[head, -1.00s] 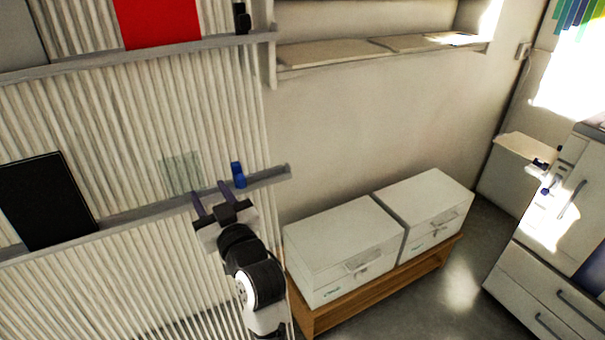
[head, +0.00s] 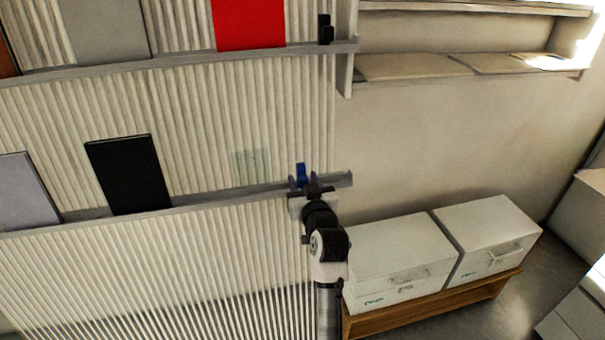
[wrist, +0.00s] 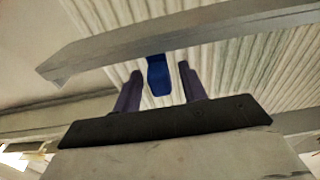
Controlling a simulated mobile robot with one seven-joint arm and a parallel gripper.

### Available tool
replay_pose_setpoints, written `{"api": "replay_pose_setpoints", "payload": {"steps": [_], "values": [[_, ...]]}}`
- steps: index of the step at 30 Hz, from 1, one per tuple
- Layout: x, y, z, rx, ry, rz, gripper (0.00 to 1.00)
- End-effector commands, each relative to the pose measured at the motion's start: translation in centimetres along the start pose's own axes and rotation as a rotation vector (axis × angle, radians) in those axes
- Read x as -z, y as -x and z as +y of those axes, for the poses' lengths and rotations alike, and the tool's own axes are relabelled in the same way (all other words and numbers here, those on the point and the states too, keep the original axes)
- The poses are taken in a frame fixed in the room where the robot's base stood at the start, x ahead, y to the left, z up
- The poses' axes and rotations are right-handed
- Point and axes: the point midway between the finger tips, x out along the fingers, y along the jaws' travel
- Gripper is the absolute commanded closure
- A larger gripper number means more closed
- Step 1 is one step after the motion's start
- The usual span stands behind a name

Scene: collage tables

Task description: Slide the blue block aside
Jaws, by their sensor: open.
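The blue block (head: 301,171) stands on the narrow grey ledge (head: 225,194), near the ledge's right end. My gripper (head: 304,184) is at the ledge in front of the block, with its jaws open. In the wrist view the blue block (wrist: 159,76) shows between and beyond the two open fingers of my gripper (wrist: 160,82). A gap shows on both sides of the block there. I cannot tell whether a finger touches it. In the head view my gripper hides the block's lower part.
A pale see-through panel (head: 252,167) stands left of the block, and a black panel (head: 128,174) stands farther left. An upper ledge (head: 180,60) holds a red panel (head: 249,22) and small black objects (head: 326,30). White boxes (head: 398,258) sit on a wooden bench at lower right.

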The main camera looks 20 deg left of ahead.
Motion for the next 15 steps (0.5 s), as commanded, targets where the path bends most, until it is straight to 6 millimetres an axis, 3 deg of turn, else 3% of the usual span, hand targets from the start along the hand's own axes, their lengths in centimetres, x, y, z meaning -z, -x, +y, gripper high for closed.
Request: {"api": "replay_pose_setpoints", "payload": {"steps": [6, 15], "values": [[0.1, -1.7, -0.1, 0.001, 0.000, 0.000, 0.58], [0.0, -1.9, -0.1, 0.001, 0.000, 0.000, 0.59]]}}
